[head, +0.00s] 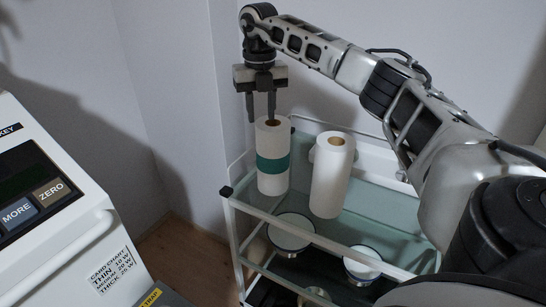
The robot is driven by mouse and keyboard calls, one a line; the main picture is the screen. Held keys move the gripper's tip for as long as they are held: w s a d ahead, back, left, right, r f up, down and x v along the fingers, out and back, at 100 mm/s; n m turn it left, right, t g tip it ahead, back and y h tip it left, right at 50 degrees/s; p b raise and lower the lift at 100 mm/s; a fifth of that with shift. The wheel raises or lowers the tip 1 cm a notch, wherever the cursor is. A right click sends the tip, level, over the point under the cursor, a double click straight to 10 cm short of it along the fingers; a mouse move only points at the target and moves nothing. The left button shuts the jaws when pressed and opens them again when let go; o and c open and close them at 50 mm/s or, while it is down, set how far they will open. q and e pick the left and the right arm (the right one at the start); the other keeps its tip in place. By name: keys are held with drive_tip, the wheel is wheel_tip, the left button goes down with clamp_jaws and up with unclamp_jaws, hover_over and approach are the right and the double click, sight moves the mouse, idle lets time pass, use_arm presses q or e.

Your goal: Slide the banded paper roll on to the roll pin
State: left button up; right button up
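The banded paper roll (272,180) is a white upright cylinder with a green band and a brown core. It stands on the left of the cart's top glass shelf. My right gripper (261,118) points straight down just above the roll's top, slightly to its left. Its two dark fingers are apart with nothing seen between them. One fingertip is close to the core; I cannot tell whether it touches. My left gripper is out of view. I cannot make out a roll pin in this view.
A plain white roll (331,180) stands just right of the banded one. The white-framed cart (310,237) has a raised rail, with bowls (291,231) on the shelf below. A white machine (60,235) with MORE and ZERO buttons stands at left. Walls close in behind the cart.

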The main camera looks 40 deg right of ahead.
sight(263, 125)
drive_tip(key=shift+s+f+p, duration=0.15)
drive_tip(key=shift+f+p, duration=0.25)
drive_tip(key=shift+f, duration=2.8)
clamp_jaws()
